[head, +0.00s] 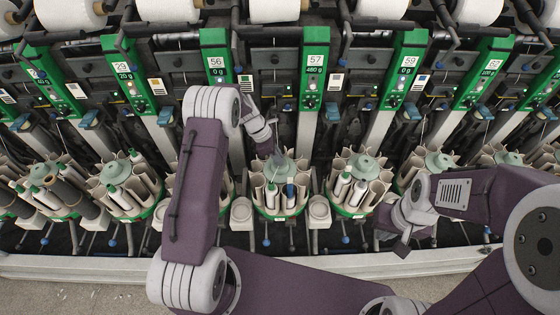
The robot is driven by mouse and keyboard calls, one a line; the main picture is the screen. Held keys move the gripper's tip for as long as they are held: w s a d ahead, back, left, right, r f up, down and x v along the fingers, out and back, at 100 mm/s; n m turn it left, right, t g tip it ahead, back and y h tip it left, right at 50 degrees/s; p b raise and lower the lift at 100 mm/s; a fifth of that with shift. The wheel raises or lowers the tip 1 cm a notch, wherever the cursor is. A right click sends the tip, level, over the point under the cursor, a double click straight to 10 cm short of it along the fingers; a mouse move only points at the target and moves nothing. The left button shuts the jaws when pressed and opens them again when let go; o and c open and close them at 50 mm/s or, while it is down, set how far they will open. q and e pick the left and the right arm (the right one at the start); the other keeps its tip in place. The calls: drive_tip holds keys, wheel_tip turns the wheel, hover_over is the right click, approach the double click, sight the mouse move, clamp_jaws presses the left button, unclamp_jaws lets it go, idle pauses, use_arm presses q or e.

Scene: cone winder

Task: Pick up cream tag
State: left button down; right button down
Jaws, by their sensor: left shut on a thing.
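More round magazines with bobbins stand in a row, such as one (126,185) to the left and one (358,182) to the right. Green unit panels (314,70) rise behind them. A pale rail (340,264) runs along the front. White yarn packages (274,10) sit above.

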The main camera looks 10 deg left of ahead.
use_arm(q)
wheel_tip(320, 180, up, 4)
drive_tip(key=shift+r+b, duration=0.2)
drive_tip(key=shift+b, duration=0.2)
drive_tip(key=d+r+p, duration=0.3)
drive_tip(key=d+r, duration=0.6)
drive_tip(key=d, duration=0.2)
drive_tip(key=shift+s+d+r, duration=0.25)
drive_tip(key=shift+s+r, duration=0.05)
drive_tip(key=shift+s, duration=0.05)
